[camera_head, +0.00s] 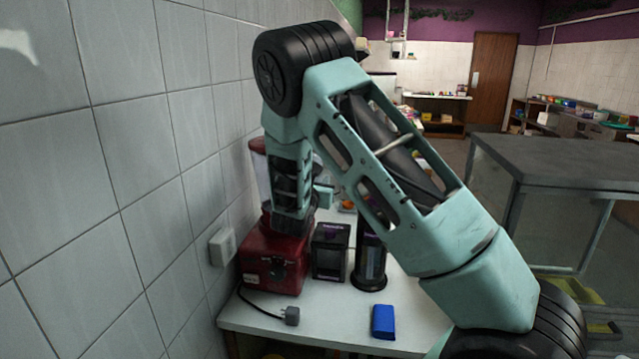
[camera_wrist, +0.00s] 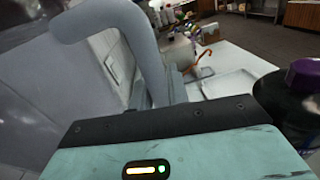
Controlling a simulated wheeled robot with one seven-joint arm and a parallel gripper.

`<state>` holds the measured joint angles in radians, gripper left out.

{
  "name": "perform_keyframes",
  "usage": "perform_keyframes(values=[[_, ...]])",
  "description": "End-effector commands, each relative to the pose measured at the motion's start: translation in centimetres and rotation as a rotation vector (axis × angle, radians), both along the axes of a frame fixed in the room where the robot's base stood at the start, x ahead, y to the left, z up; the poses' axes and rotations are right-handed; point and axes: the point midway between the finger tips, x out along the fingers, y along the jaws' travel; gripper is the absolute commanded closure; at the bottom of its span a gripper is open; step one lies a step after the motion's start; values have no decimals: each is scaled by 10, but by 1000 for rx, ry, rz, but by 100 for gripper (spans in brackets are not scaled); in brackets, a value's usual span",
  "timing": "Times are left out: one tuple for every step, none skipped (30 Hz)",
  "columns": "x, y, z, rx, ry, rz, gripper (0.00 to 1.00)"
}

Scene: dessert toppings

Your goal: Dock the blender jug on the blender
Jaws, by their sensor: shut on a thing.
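The blender's red base (camera_head: 275,262) stands on the white table against the tiled wall in the head view. The clear jug (camera_head: 261,172), with a reddish-brown top, shows above the base, mostly hidden behind my arm. In the wrist view its large grey curved handle (camera_wrist: 150,50) rises just beyond my gripper (camera_wrist: 165,125), and its see-through wall (camera_wrist: 80,85) is at left. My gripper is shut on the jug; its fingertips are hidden. The jug looks about upright. The contact between the jug's foot and the base is hidden, so I cannot tell if it is seated.
A dark box (camera_head: 330,252) and a black stand (camera_head: 369,265) stand close right of the base. A grey plug (camera_head: 291,316) on a cable and a blue block (camera_head: 383,322) lie in front. The wall with a socket (camera_head: 222,246) is close at left; a glass case (camera_head: 560,170) stands right.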

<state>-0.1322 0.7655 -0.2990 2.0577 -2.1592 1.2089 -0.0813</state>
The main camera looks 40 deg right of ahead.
Motion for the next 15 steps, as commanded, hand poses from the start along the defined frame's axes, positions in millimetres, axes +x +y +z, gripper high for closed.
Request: perform_keyframes(values=[[1,0,2,-1,-8,0,100],[1,0,2,-2,-7,0,100],[1,0,1,-1,-8,0,100],[1,0,1,-2,-7,0,100],[1,0,1,-2,-7,0,100],[1,0,0,-2,-7,0,100],[1,0,-1,-2,-7,0,100],[1,0,-1,-2,-7,0,100],[1,0,-2,-2,-7,0,100],[1,0,-2,-2,-7,0,100],[1,0,-3,-2,-7,0,100],[1,0,-4,-2,-7,0,100],[1,0,-4,-2,-7,0,100],[1,0,-5,-2,-7,0,100],[1,0,-5,-2,-7,0,100]])
